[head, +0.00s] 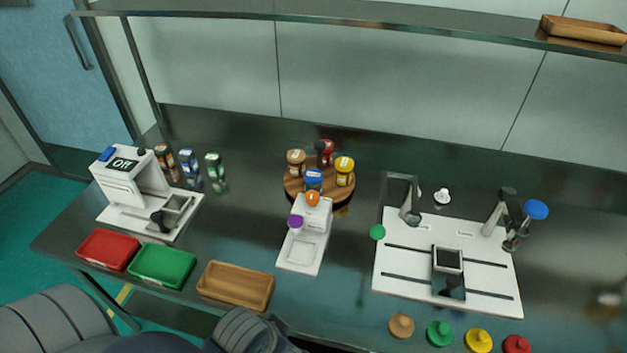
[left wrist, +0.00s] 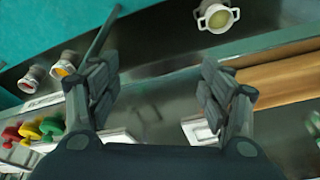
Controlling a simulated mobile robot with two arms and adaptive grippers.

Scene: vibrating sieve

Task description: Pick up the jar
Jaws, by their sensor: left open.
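Several lidded jars stand on a round wooden board (head: 293,193) at the back middle of the counter: a tan-lidded jar (head: 296,162), a red-lidded jar (head: 327,149), a blue-lidded jar (head: 313,181) and a yellow-lidded jar (head: 344,171). Which jar is meant cannot be told. In the left wrist view my left gripper (left wrist: 160,92) is open, with nothing between its fingers. Two small pale containers (left wrist: 34,77) lie beyond its left finger, and a white two-handled pot (left wrist: 216,16) is at upper right. My right gripper is not in view.
A white machine (head: 308,240) stands before the board. Red (head: 108,262), green (head: 189,279) and wooden (head: 212,291) trays line the front left edge. A white-based rig (head: 400,289) occupies the right, with coloured knobbed pieces (head: 440,333) in front. A shelf (head: 330,14) runs overhead.

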